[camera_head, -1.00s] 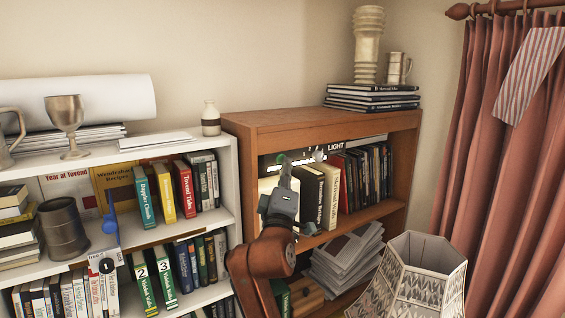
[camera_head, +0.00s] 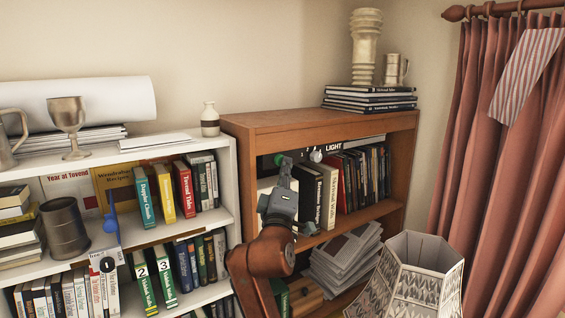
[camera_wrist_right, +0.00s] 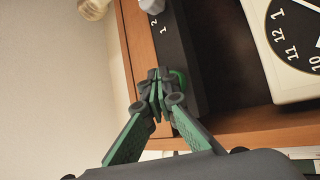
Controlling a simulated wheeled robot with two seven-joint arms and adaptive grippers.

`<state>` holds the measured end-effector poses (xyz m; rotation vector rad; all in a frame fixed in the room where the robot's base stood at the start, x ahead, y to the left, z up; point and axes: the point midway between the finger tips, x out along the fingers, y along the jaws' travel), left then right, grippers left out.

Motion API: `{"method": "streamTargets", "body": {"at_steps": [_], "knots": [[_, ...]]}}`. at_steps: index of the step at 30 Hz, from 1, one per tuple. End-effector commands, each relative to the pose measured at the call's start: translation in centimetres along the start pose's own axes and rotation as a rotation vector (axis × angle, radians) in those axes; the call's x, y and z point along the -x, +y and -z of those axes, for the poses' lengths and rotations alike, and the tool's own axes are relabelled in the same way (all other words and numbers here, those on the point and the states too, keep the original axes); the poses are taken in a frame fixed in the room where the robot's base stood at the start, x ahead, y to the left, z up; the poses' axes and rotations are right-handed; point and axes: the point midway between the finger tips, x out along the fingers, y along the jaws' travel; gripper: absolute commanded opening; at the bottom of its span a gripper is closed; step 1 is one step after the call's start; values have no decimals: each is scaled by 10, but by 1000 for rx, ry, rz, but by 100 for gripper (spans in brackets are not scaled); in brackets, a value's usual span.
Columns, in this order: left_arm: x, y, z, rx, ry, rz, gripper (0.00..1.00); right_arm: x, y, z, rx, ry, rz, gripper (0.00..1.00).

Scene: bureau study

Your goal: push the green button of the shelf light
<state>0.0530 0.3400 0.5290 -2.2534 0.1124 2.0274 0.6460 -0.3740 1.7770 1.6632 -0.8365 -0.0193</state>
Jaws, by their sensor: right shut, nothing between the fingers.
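The green button (camera_head: 279,159) is on the dark panel of the shelf light, under the top board of the brown bookcase, left of the white LIGHT label (camera_head: 333,146). My right gripper (camera_head: 285,168) is shut and empty, its fingertips right at the button in the head view. In the right wrist view, the gripper (camera_wrist_right: 158,90) has its tips in front of the green button (camera_wrist_right: 181,78), which is partly hidden behind them. I cannot tell whether they touch. My left gripper is not in view.
A pale knob (camera_head: 316,156) sits right of the button on the same panel. Books (camera_head: 327,190) fill the shelf beneath. A lampshade (camera_head: 420,270) stands at the front right.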

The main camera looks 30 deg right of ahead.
Motion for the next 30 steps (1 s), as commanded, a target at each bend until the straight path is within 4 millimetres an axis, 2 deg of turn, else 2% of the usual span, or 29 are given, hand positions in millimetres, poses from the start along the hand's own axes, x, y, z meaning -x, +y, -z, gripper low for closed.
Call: {"method": "streamTargets", "body": {"at_steps": [30], "knots": [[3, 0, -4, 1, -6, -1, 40, -6, -5, 5, 0, 1, 1, 0]]}}
